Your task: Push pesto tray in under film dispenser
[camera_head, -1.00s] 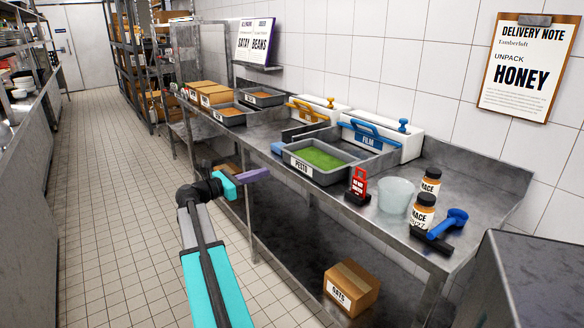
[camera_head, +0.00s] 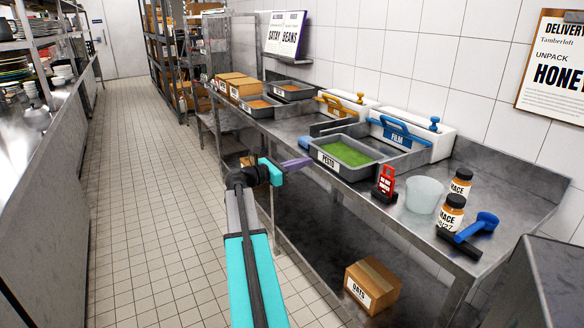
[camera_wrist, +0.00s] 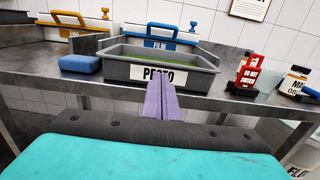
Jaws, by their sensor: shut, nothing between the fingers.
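The pesto tray (camera_head: 339,168) is grey with green contents and a white PESTO label. It sits at the front of the steel bench, in front of the film dispenser (camera_head: 408,138), a white box with a blue FILM bar. In the wrist view the tray (camera_wrist: 199,75) is straight ahead, with the dispenser (camera_wrist: 158,43) behind it. My gripper (camera_head: 300,163) is shut and empty, with purple fingers. Its tips (camera_wrist: 160,84) overlap the tray's front label in the wrist view; I cannot tell whether they touch it.
A red sign (camera_head: 384,184), a clear tub (camera_head: 424,195), jars (camera_head: 451,213) and a blue-handled tool (camera_head: 470,234) stand right of the tray. A blue sponge (camera_wrist: 80,64) lies to its left. A yellow-handled dispenser (camera_head: 340,105) stands farther back.

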